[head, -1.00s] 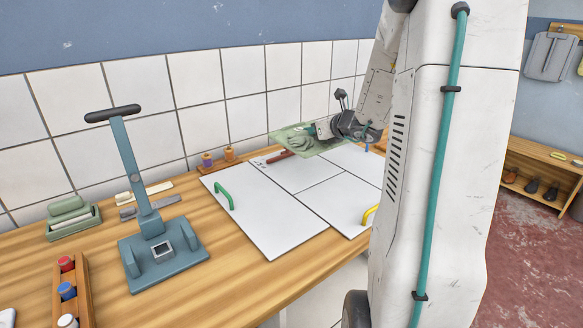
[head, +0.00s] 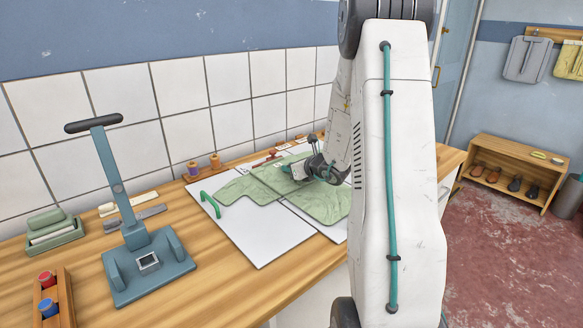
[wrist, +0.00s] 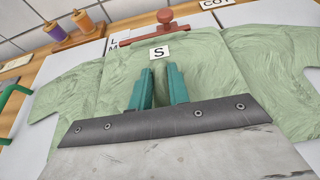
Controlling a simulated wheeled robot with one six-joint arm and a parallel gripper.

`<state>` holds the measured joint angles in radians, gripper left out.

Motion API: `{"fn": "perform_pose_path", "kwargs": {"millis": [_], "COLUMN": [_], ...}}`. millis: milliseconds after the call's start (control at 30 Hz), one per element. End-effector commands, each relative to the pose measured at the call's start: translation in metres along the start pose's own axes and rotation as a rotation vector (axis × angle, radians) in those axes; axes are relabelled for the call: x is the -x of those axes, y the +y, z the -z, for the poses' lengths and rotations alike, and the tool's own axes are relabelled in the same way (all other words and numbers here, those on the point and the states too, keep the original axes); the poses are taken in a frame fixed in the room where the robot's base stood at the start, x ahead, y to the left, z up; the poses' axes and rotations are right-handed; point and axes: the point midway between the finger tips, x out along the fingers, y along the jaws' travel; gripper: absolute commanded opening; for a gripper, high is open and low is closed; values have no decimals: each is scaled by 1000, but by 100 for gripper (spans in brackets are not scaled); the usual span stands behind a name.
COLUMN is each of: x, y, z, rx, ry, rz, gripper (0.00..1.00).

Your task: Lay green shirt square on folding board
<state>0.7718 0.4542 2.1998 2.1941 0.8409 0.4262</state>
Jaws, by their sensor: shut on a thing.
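The green shirt (head: 255,188) lies spread over the back and middle of the white folding board (head: 262,240), with one sleeve reaching towards the green handle (head: 210,203). Part of the shirt is hidden behind my arm. My gripper (head: 305,178) is low over the shirt's middle. In the wrist view the teal fingers of my gripper (wrist: 158,88) are shut on the green shirt (wrist: 215,75), near its far edge. Shirt cloth lies on both sides of the fingers. A label marked S (wrist: 159,52) shows just beyond them.
A red piece (wrist: 160,28) with a knob stands at the board's back edge. Thread spools (head: 203,165) are behind the board. A blue-grey stand (head: 140,250) with a T-handle is on the table to the left. The front left of the board is bare.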

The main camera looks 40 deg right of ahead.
Motion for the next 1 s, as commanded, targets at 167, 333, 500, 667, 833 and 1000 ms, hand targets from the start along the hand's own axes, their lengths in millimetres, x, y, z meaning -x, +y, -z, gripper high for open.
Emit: {"fn": "perform_pose_path", "kwargs": {"millis": [167, 333, 500, 667, 833, 1000], "x": [0, -1, -1, -1, 8, 41], "y": [0, 0, 0, 0, -1, -2], "z": [-2, 2, 2, 2, -1, -2], "rx": [2, 0, 1, 1, 1, 1], "ry": [-4, -3, -3, -3, -3, -5], "rz": [0, 0, 0, 1, 3, 5], "gripper": [0, 0, 40, 40, 40, 40]}}
